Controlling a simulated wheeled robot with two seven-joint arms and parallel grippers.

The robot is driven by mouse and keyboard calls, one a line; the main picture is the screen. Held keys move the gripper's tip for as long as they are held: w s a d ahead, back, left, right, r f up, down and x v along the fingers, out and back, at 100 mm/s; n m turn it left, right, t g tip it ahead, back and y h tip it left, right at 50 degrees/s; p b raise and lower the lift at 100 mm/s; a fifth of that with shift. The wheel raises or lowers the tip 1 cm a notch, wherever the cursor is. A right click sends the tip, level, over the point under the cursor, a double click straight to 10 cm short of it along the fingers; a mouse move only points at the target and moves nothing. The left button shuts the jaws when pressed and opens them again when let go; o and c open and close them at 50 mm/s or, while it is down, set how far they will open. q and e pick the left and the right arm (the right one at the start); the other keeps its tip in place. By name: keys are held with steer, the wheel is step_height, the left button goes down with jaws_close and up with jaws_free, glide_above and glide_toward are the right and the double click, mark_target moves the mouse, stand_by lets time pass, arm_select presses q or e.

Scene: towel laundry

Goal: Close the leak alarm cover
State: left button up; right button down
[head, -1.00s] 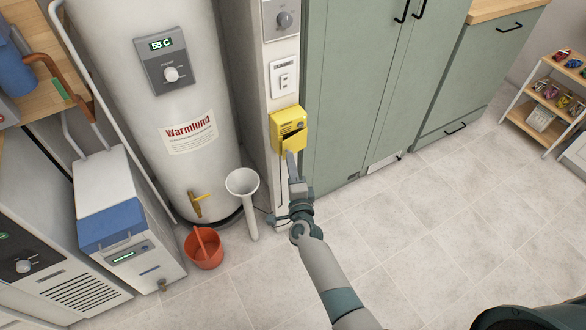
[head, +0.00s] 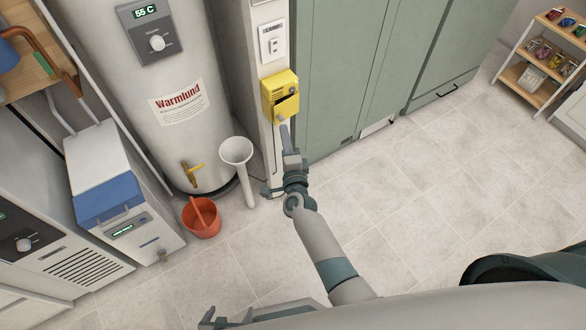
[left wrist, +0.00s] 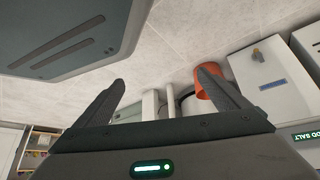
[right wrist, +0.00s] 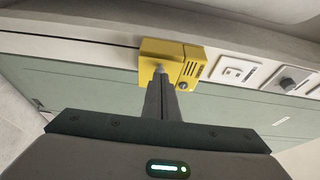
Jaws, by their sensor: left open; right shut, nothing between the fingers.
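The yellow leak alarm (head: 280,86) is mounted low on the narrow white wall strip. Its yellow cover (head: 285,108) is at the lower front, with a dark gap above it, so it looks partly open. My right gripper (head: 284,128) is shut and empty, its tips just below the cover. In the right wrist view the tips (right wrist: 160,76) overlap the lower part of the alarm (right wrist: 188,66); I cannot tell whether they touch it. My left gripper (head: 228,318) is open and empty at the bottom edge, far from the alarm; its fingers show in the left wrist view (left wrist: 161,90).
A white funnel pipe (head: 237,152), an orange bucket (head: 201,219) and the water heater (head: 170,70) stand left of the alarm. Green cabinets (head: 335,70) rise directly to its right. A shelf rack (head: 545,50) stands far right.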

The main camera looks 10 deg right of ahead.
arm_select(q)
steer(key=s+a+f+g+p, duration=0.1)
steer(key=s+a, duration=0.1)
steer(key=s, duration=0.3)
steer(key=s+a+f+g+y+p, duration=0.1)
steer(key=s+a+f, duration=0.1)
steer(key=s, duration=0.3)
steer(key=shift+a+g, duration=0.4)
arm_select(e)
steer(key=s, duration=1.5)
steer(key=shift+a, duration=0.25)
arm_select(q)
steer(key=shift+w+f, duration=0.1)
steer(key=shift+w, duration=0.15)
